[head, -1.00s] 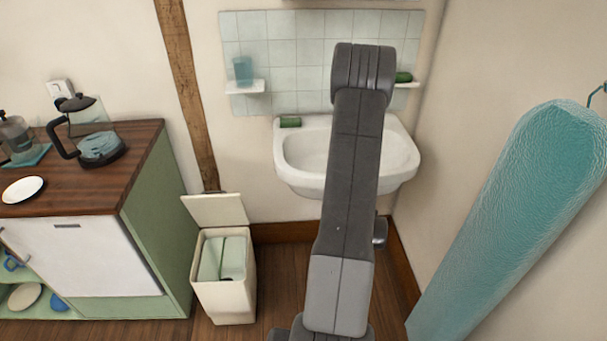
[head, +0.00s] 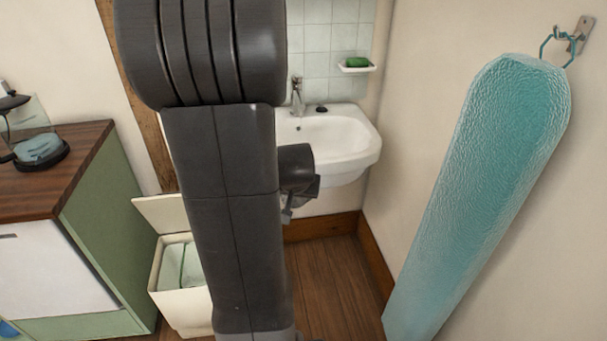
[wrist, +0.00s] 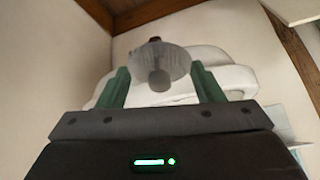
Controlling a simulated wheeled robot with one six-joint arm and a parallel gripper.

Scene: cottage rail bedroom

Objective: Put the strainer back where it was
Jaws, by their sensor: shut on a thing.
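My gripper (wrist: 163,78) shows in the wrist view with its two green fingers set apart around a grey, rounded, partly see-through thing, which looks like the strainer (wrist: 174,62). It has a short grey stub toward me and a dark tip at its far end. My gripper is shut on it. In the head view my own arm stands in front, and the fingers and the strainer cannot be made out. The white sink (head: 350,140) is behind my arm, its left part hidden. A pale rounded form behind the strainer in the wrist view may be the sink.
A lidded cream bin (head: 172,300) stands left of my arm, its lid up. A green cabinet (head: 105,225) with a wooden top is farther left. A teal ironing board (head: 490,180) hangs at right. A tap (head: 297,98) and small dark thing (head: 321,109) are on the sink.

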